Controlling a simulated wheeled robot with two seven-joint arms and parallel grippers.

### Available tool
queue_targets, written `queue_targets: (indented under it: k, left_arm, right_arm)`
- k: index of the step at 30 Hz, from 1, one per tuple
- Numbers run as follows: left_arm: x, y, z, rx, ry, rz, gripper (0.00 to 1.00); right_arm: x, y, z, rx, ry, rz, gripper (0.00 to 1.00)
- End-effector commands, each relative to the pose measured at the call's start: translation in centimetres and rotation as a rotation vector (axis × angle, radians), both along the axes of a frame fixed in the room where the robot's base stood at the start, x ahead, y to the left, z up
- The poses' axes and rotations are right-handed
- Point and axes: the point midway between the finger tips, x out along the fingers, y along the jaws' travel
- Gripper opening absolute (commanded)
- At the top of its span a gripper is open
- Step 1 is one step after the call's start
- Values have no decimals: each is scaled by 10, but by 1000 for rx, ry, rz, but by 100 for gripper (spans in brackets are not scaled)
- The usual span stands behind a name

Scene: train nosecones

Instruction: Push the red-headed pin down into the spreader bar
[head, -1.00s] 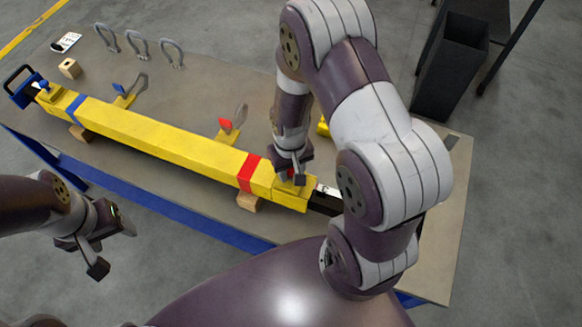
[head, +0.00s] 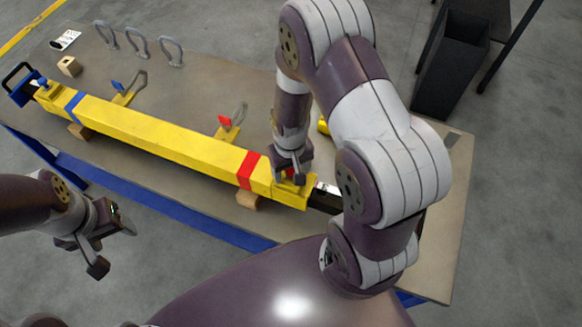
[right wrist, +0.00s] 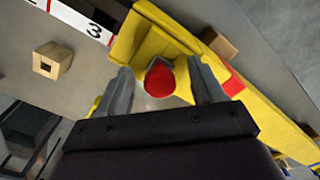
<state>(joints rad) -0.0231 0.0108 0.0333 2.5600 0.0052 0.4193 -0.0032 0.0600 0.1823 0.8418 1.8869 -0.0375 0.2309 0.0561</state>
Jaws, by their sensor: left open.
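The yellow spreader bar (head: 165,134) lies across the table, with a blue band near its far left end and a red band near its right end. The red-headed pin (right wrist: 160,80) shows its round red head at the bar's right end in the right wrist view. How deep its shaft sits is hidden. My right gripper (right wrist: 163,88) is open, with one finger on each side of the red head and visible gaps to it. In the head view my right gripper (head: 292,180) is over the bar's right end. My left gripper (head: 114,251) is open and empty, off the table's front edge.
Several grey shackles (head: 138,45) stand at the back left near a wooden block (head: 69,66). Red and blue tagged parts lie behind the bar. Wooden blocks (head: 248,201) support the bar. A dark bin (head: 447,80) stands beyond the table.

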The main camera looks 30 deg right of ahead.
Motion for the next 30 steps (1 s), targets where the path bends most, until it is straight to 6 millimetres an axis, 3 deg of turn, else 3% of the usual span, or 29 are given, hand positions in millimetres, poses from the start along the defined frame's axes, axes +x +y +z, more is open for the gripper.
queue_targets:
  k: [5, 8, 15, 21, 30]
  left_arm:
    - [0, 0, 0, 0, 0, 0, 63]
    - [0, 0, -2, 0, 0, 0, 63]
    - [0, 0, -10, 0, 0, 0, 63]
    - [0, 0, -13, 0, 0, 0, 63]
    - [0, 0, -13, 0, 0, 0, 63]
  right_arm:
    - [0, 0, 2, 0, -1, 0, 68]
    - [1, 0, 15, 0, -4, 0, 68]
    - [1, 1, 79, 0, -8, -1, 68]
    - [1, 1, 117, 0, -3, 0, 68]
    - [0, 1, 127, 0, 1, 0, 68]
